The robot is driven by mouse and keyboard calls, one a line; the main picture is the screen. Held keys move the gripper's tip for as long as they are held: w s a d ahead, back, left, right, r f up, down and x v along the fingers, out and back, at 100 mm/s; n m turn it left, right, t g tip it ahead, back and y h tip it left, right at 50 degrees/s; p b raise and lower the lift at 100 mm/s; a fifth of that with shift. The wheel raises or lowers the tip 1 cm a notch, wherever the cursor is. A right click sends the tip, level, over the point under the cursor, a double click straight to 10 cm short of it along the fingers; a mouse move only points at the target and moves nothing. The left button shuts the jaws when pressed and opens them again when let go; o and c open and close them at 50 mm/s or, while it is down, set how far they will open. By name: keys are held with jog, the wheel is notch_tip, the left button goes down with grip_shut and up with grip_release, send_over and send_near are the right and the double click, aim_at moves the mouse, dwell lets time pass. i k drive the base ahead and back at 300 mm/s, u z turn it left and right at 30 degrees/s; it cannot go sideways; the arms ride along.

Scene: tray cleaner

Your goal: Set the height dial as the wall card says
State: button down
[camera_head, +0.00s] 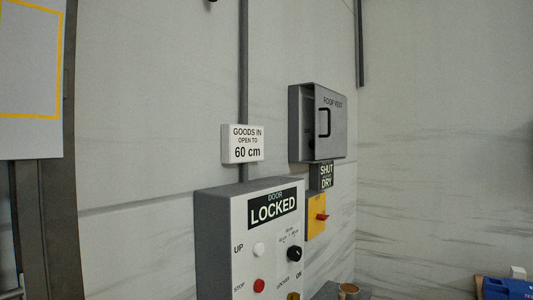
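The wall card (242,144) is white and reads "GOODS IN OPEN TO 60 cm". Below it is the grey door control box (243,225), with a "DOOR LOCKED" sign (272,207). The height dial (294,254) is a black knob at the right of the box face, with small cm marks above it. The marks and the knob's pointer are too small to read surely. A white UP button (259,249), a red STOP button (259,285) and a yellowish knob (293,296) marked LOCKED and ON share the face. My gripper is not in view.
A yellow switch plate with a red handle (321,217) is right of the box, under a "SHUT DRY" sign (321,176) and a grey roof vent box (318,122). A brown round object (349,289) is at the bottom edge. Blue items (507,288) are at lower right.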

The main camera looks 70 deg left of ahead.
aim_at(294, 252)
jog(key=u, duration=2.6)
jog(key=k, duration=1.15)
jog(key=z, duration=1.05)
jog(key=i, duration=1.6)
jog(key=u, duration=0.3)
